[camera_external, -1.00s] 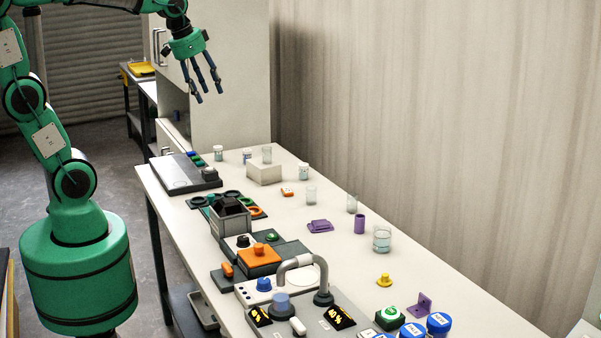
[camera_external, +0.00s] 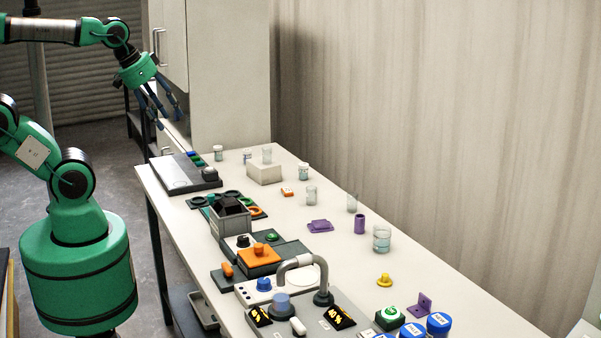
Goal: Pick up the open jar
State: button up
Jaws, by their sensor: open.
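My gripper (camera_external: 170,121) is open and empty, its fingers pointing down and right. It hangs above and beyond the far left end of the table, apart from every jar. Several clear glass vessels stand upright on the table: a small jar (camera_external: 218,153) at the far end, one (camera_external: 303,171) near the wall, one (camera_external: 311,195) mid-table, a tall one (camera_external: 352,203), and a wide one (camera_external: 382,240) with pale liquid. Another glass (camera_external: 267,156) stands on a white block (camera_external: 264,173). I cannot tell which is the open jar.
A grey flat device (camera_external: 184,175) lies at the table's far left corner. A grey bin (camera_external: 230,220), an orange-topped unit (camera_external: 259,255) and a curved grey pipe (camera_external: 302,262) line the left side. Small purple parts (camera_external: 320,226) and a yellow knob (camera_external: 384,280) lie mid-table. A white cabinet (camera_external: 225,70) stands behind.

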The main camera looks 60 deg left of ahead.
jog(key=shift+o, duration=0.6)
jog(key=shift+w, duration=0.1)
jog(key=m+g+b, duration=0.1)
jog(key=m+g, duration=0.3)
jog(key=g, duration=0.2)
send_over(311, 196)
jog(key=w+a, duration=0.2)
notch_tip(311, 196, down, 27)
jog(key=shift+s+d, duration=0.2)
jog(key=shift+s, duration=0.05)
jog(key=shift+f+b, duration=0.8)
jog(key=shift+f, duration=3.45)
